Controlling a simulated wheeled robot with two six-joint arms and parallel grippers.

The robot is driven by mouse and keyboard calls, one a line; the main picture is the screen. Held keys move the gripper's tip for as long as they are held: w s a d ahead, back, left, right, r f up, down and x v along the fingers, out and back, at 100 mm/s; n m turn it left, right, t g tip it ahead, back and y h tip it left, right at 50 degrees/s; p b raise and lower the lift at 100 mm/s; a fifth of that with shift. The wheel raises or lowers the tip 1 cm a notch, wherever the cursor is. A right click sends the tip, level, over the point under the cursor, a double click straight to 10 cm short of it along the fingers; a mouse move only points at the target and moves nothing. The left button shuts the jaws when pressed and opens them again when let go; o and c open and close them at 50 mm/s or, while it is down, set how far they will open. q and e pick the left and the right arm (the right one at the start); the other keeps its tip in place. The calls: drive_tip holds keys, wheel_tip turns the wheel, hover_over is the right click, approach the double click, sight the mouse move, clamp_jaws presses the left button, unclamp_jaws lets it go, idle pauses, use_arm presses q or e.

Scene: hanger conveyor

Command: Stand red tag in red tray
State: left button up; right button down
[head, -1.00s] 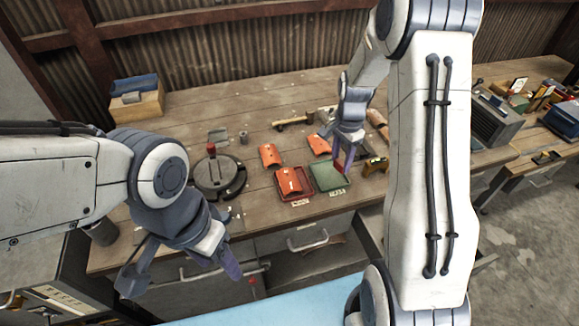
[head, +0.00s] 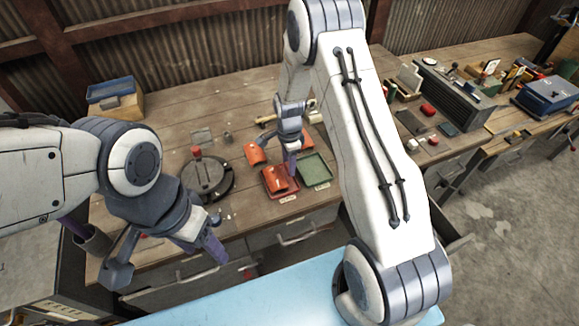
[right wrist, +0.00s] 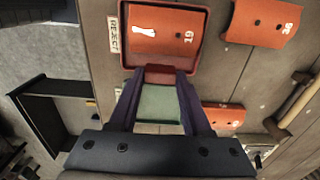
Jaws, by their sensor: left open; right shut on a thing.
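The red tray (head: 289,196) lies near the bench's front edge and holds an orange curved piece (head: 274,184). In the right wrist view the tray (right wrist: 204,40) has a REJECT label beside it, and the piece (right wrist: 165,40) reads 19. My right gripper (head: 291,173) is over the red tray's right side, shut on the red tag (right wrist: 160,75). The tag shows as a dark red strip between the fingertips, beside the tray's edge; I cannot tell whether it touches the tray. My left gripper (head: 166,260) is open and empty in front of the bench.
A green tray (head: 315,170) sits right of the red tray and looks empty. Orange curved pieces (head: 255,153) lie behind the trays. A round dark device (head: 207,180) stands to the left. A blue-topped wooden box (head: 115,98) is at the back left.

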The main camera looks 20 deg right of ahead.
wheel_tip(320, 180, down, 2)
drive_tip(key=shift+f+p, duration=0.15)
drive_tip(key=shift+p, duration=0.4)
drive_tip(key=shift+f, duration=0.5)
drive_tip(key=shift+f, duration=0.1)
drive_tip(key=shift+c, duration=1.8)
unclamp_jaws()
